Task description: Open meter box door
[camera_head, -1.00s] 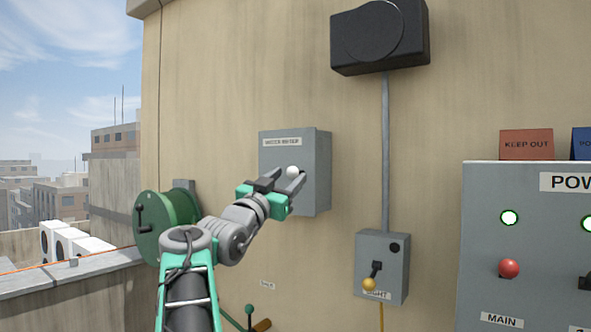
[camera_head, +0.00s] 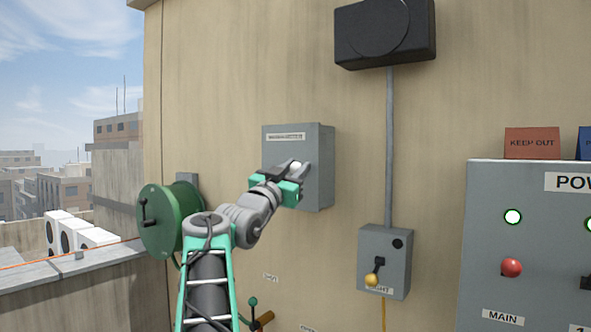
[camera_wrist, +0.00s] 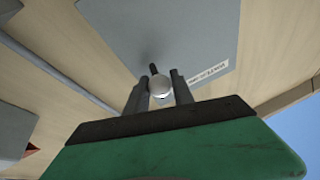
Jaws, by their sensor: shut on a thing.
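The meter box is a grey wall box (camera_head: 318,145) with a white label near the top of its door, in the middle of the head view. Its door looks shut. A white round knob (camera_head: 297,167) is on the door's front. My gripper (camera_head: 293,170) is at the door and shut on the knob. In the wrist view the knob (camera_wrist: 160,86) sits between the two fingers (camera_wrist: 160,92), with the grey door (camera_wrist: 190,35) behind it. The fingers partly hide the knob in the head view.
A green reel (camera_head: 165,218) is on the wall to the left. A small grey switch box (camera_head: 398,262) with a yellow-tipped lever is at lower right. A large power panel (camera_head: 480,215) stands at far right. A black box (camera_head: 385,32) is above.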

